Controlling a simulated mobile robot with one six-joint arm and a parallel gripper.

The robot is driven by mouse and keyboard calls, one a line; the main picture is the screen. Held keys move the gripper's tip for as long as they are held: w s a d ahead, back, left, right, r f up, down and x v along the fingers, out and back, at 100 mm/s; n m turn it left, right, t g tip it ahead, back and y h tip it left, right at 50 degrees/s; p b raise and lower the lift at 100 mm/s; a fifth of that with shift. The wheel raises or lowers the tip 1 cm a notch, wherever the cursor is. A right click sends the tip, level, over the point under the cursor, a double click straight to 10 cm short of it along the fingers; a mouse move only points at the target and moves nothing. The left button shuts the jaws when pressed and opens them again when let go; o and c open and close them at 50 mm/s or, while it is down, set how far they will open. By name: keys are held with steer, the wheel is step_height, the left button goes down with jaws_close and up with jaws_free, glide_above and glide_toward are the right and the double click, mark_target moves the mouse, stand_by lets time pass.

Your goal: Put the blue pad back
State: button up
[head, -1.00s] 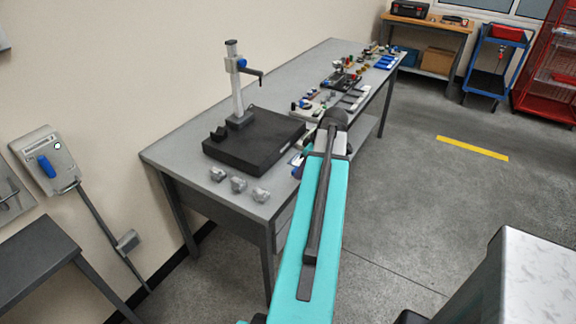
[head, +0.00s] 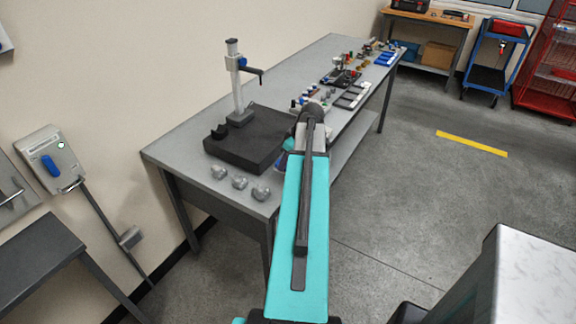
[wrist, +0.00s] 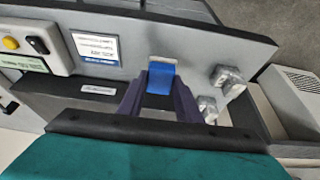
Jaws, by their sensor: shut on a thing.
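The blue pad (wrist: 160,80) is between the two dark purple fingers of my gripper (wrist: 160,98) in the wrist view. The gripper is shut on it. A pale grey strip shows along its upper edge. The pad is seen over the grey bench top; I cannot tell whether it touches the top.
A black block (head: 238,151) with an upright stand (head: 236,85) sits on the grey bench (head: 176,140). Several grey lumps (head: 240,183) lie along the bench's near end, also in the wrist view (wrist: 228,80). A white label card (wrist: 97,48) lies left of the gripper.

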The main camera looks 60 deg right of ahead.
steer(key=shift+f+p, duration=0.7)
steer(key=shift+f, duration=0.85)
steer(key=shift+f, duration=0.2)
steer(key=o, duration=1)
steer(key=shift+r, duration=0.15)
steer(key=shift+r, duration=0.15)
steer(key=b+v, duration=0.3)
steer(key=v, duration=0.8)
steer(key=shift+s+r+b, duration=0.25)
steer(key=shift+r+b, duration=0.1)
steer(key=shift+b, duration=0.05)
steer(key=shift+r, duration=0.1)
